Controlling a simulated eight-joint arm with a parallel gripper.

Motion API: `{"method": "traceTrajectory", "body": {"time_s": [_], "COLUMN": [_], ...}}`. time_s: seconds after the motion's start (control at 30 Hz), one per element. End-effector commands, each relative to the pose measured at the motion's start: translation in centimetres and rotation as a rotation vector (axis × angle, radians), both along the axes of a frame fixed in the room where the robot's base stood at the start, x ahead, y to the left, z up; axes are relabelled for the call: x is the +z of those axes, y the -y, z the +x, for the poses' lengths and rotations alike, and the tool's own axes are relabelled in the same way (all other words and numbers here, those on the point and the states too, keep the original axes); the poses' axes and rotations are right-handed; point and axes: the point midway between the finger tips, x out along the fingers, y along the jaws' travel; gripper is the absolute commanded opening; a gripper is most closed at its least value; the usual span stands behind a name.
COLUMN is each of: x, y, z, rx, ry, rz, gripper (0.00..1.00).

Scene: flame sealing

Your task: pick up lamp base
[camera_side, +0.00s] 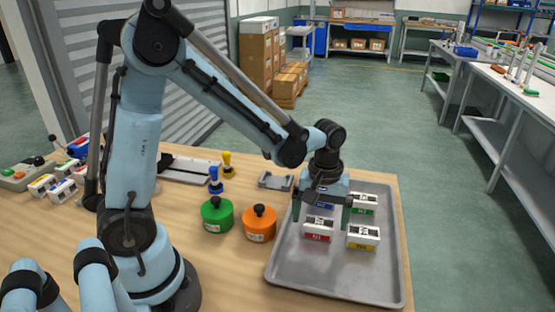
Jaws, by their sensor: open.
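No object is plainly marked as the lamp base. The likeliest look-alikes are a squat green round pot (217,217) and a squat orange round pot (259,224), each with a black knob on top, standing on the wooden table left of the tray. My gripper (321,213) is open and points down over the grey tray (290,284), to the right of both pots. Its fingers are spread on either side of the labelled blocks. A red-labelled block (319,230) is in front of it, and a blue-labelled block is partly hidden behind it. I cannot tell if the fingers touch any block.
A green-labelled block (364,204) and a yellow-labelled block (362,238) also sit in the tray. Behind the pots are a blue stamp-like piece (215,181), a yellow one (227,165) and a grey bracket (274,181). The tray's front is empty. Several small blocks crowd the table's left end.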

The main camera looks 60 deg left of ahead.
Motion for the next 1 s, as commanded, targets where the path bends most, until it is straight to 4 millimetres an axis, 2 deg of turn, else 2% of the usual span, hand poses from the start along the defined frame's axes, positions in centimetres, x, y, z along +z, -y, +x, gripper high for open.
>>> {"method": "traceTrajectory", "body": {"time_s": [0.2, 0.53, 0.87, 0.9, 1.0], "x": [-2.3, -2.7, -2.7, -2.7, -2.7], "y": [0.0, 0.0, 0.0, 0.0, 0.0], "z": [-0.1, -0.1, -0.1, -0.1, -0.1], "rx": [0.0, 0.0, 0.0, 0.0, 0.0], "ry": [0.0, 0.0, 0.0, 0.0, 0.0], "rz": [0.0, 0.0, 0.0, 0.0, 0.0], "gripper": [1.0, 1.0, 0.49, 0.46, 0.46]}}
